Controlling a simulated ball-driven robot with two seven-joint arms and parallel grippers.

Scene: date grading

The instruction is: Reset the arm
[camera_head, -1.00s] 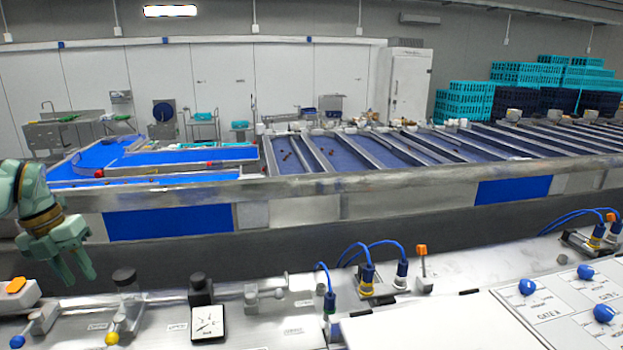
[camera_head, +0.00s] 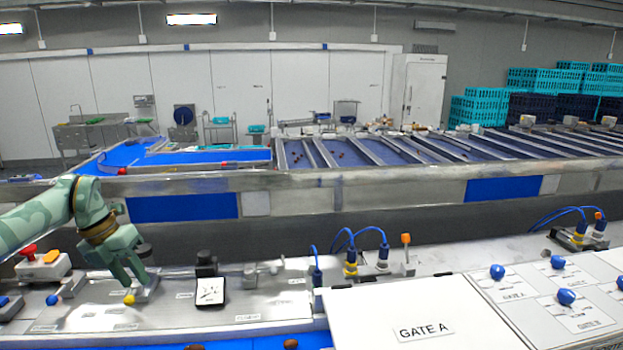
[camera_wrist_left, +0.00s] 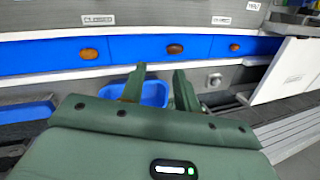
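My left arm comes in from the left in the head view. Its green gripper (camera_head: 132,276) points down over the control panel (camera_head: 110,318), near a yellow-tipped lever (camera_head: 129,299). Contact with the lever cannot be told. A dark round knob stands behind the fingers, partly hidden. In the left wrist view the two fingers (camera_wrist_left: 158,88) are apart, with nothing between them but a blue bin (camera_wrist_left: 155,94) in the background. My right gripper is in neither view.
A red button box (camera_head: 42,266) stands left of the gripper and a gauge (camera_head: 210,291) right of it. Blue cable plugs (camera_head: 350,262) and the white Gate A panel (camera_head: 400,310) are farther right. Brown dates (camera_wrist_left: 175,49) lie on a blue belt (camera_wrist_left: 130,50).

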